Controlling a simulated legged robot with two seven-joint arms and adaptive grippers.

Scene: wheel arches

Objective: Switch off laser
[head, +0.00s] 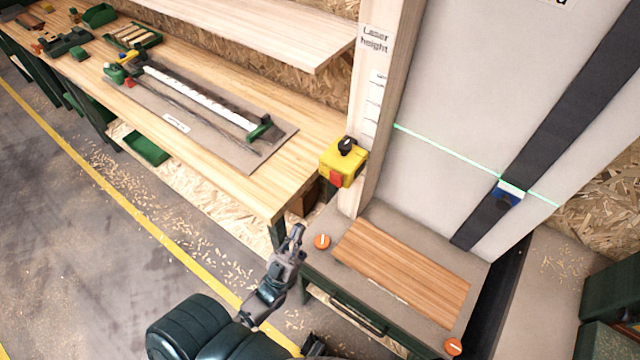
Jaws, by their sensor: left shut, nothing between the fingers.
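A yellow box (337,171) with a black knob on top (346,145) and a red part (335,180) on its front is fixed to the side of the light wooden post. A green laser line (460,157) shines across the white panel, crossing a blue block (507,194) on a dark diagonal strip. My left gripper (298,232) is shut and empty. In the picture it is below and left of the yellow box, beside the small table's corner. My right gripper is not clearly in view.
A small table (325,262) with a wooden board and two orange discs (322,241) stands below the panel. A long workbench (240,182) with tools runs to the upper left. A "Laser height" label (375,39) is on the post. Open floor (70,220) lies left.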

